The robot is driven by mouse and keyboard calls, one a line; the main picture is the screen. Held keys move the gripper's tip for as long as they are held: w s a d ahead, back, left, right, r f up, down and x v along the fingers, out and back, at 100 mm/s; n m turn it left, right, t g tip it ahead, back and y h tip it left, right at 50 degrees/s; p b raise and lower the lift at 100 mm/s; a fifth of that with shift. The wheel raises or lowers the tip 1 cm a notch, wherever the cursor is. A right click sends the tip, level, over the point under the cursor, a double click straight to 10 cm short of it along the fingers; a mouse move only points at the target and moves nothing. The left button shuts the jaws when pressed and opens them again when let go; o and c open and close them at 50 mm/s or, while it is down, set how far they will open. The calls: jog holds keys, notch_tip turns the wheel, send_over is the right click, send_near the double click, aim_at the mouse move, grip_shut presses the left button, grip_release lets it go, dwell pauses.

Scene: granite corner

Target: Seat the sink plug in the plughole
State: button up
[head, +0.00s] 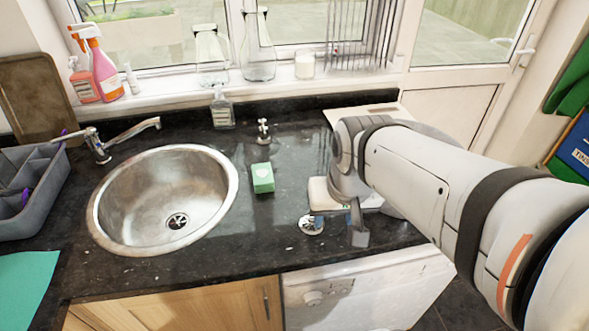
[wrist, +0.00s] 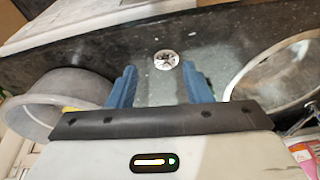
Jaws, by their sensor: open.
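The sink plug (head: 311,225), a small chrome disc with a raised middle, lies on the dark counter right of the sink, near the front edge. The plughole (head: 177,221) is in the floor of the round steel sink (head: 100,225) at the left; it looks uncovered. My gripper (head: 338,230) is open and empty, just right of the plug in the head view. In the wrist view the plug (wrist: 165,60) shows beyond and between the blue fingertips of my gripper (wrist: 159,68), apart from both. The sink rim (wrist: 238,80) is at the right there.
A small chrome fitting (head: 263,130) and soap bottle (head: 222,108) are behind. A grey caddy (head: 38,205) and tap (head: 100,150) are at left. A grey bowl (wrist: 60,105) is left in the wrist view.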

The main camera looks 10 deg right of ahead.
jog(key=w+f+m+g+y, duration=0.1)
jog(key=w+f+m+g, duration=0.1)
jog(key=w+m, duration=0.45)
jog(key=m+y+p, duration=0.1)
jog(key=m+y, duration=0.1)
jog(key=m, duration=0.8)
send_near(312, 222)
jog(key=w+f, duration=0.1)
jog(key=w, duration=0.1)
jog(key=shift+g, duration=0.4)
jog(key=x, duration=0.7)
jog(key=shift+s+f+p, duration=0.1)
jog(key=shift+f+p, duration=0.05)
jog(key=shift+p, duration=0.2)
jog(key=shift+c, duration=0.3)
grip_shut()
